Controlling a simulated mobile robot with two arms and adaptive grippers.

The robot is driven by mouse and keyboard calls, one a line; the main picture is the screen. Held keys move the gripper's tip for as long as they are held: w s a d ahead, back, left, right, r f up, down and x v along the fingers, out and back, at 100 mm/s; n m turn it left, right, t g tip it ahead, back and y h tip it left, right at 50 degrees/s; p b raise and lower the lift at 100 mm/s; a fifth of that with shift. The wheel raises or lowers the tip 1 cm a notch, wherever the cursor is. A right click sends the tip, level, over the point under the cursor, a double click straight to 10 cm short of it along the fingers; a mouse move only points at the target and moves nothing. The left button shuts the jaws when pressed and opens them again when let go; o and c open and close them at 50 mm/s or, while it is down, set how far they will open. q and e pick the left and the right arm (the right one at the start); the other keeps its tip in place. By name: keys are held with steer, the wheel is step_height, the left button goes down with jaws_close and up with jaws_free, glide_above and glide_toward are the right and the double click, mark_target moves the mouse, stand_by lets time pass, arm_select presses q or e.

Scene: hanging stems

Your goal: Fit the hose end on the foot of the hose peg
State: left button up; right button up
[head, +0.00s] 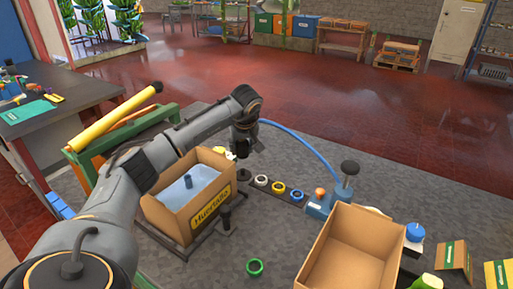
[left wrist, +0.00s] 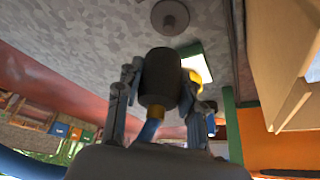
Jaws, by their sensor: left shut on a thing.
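My left gripper (head: 245,152) is above the grey mat, behind the labelled cardboard box. In the left wrist view its fingers (left wrist: 160,88) are shut on the hose end (left wrist: 160,75), a black cylinder with a brass collar and blue hose below it. In the head view the blue hose (head: 308,147) arcs from the gripper to a blue pump-like unit (head: 318,207).
The labelled box (head: 205,214) holds a pale blue filling and a dark stem. Several coloured rings (head: 278,187) sit on a strip. An open cardboard box (head: 335,250) is at front right, with a green ring (head: 255,267) left of it. The mat between is mostly clear.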

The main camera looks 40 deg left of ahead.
mark_target(243, 169)
arm_select(q)
steer(key=shift+f+b, duration=1.7)
steer(key=shift+b, duration=0.15)
steer(key=shift+f+b, duration=0.4)
steer(key=shift+f, duration=1.35)
steer(key=shift+f, duration=0.6)
steer(key=o, duration=1.3)
steer(key=shift+o, duration=0.6)
